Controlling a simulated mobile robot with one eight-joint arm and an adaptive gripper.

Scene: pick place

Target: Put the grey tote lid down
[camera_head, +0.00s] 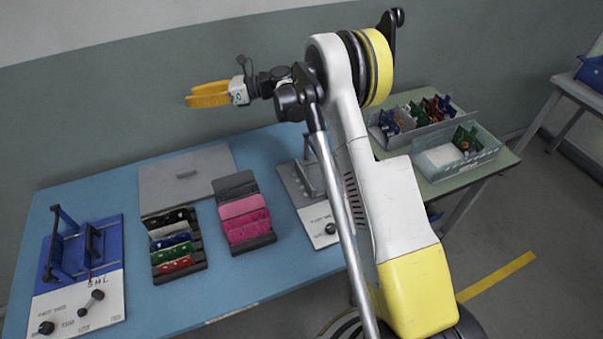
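The grey tote lid (215,166) is a flat rectangular panel with a small raised handle (187,174). It lies flat at the back of the blue table (110,185), behind the black racks. My gripper (190,98), with yellow fingers, is up in the air above and behind the lid, pointing left. It is clear of the lid and nothing shows between its fingers. The fingers look close together, but whether they are open or shut is not clear at this angle.
A rack of coloured pieces (173,245), a pink-filled holder (245,215) and a blue-and-white fixture (80,260) stand on the table. A grey fixture (300,185) is partly behind my arm.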

